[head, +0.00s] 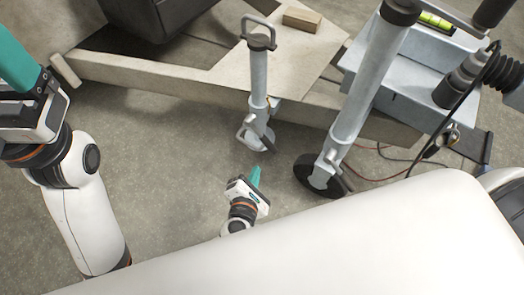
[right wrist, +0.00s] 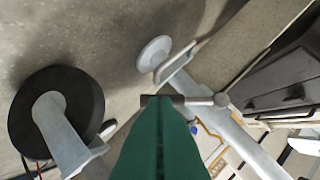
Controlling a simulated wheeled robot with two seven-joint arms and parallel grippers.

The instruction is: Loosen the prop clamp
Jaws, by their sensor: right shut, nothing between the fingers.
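The prop (head: 258,80) is a grey metal tube with a looped handle on top, standing at the trailer frame in the middle of the head view. In the right wrist view its tube (right wrist: 245,145) runs diagonally to a round foot plate (right wrist: 153,53). A grey clamp bar (right wrist: 192,100) with a ball end crosses just beyond my fingertips; I cannot tell whether they touch it. My right gripper (head: 256,174) has teal fingers, shut and empty, just below the prop's foot; they also show in the right wrist view (right wrist: 160,105). My left gripper (head: 14,62) is cut off at the left edge.
A jockey wheel post (head: 365,90) with a black wheel (head: 306,172) stands right of the prop; the wheel also shows in the right wrist view (right wrist: 28,135). Red and black cables (head: 390,176) lie at the right. Concrete floor (head: 165,150) is clear at the left.

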